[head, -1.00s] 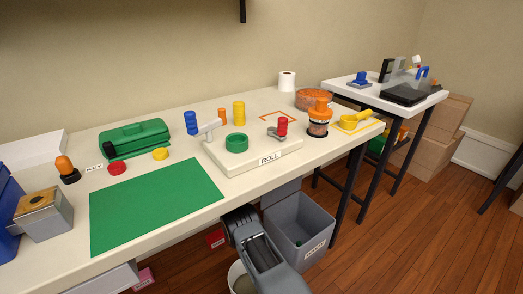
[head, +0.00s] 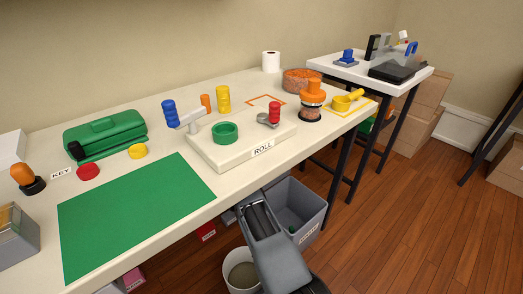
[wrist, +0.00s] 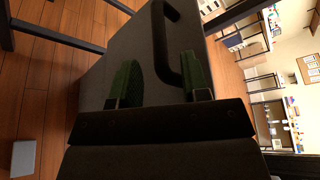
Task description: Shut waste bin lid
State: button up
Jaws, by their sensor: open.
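The grey waste bin (head: 308,222) stands on the floor at the front of the bench. Its top is open, and a small dark green item lies inside. Part of its raised lid shows at the back, mostly hidden by my arm and the bench. In the wrist view a dark grey panel (wrist: 150,86) with a black bar handle (wrist: 160,50) fills the middle; it looks like the lid. My gripper (wrist: 158,64) is open, its two green-padded fingers in front of this panel near the handle. Nothing is held. Contact cannot be told.
A white bucket (head: 241,272) stands left of the bin, beside my arm. The bench (head: 225,190) overhangs close to my arm, with a green mat (head: 135,215) and a roll board (head: 215,155). Black table legs (head: 337,180) stand behind the bin.

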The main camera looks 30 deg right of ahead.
jog(key=shift+x, duration=1.5)
jog(key=shift+r, duration=0.1)
jog(key=shift+b, duration=0.3)
grip_shut()
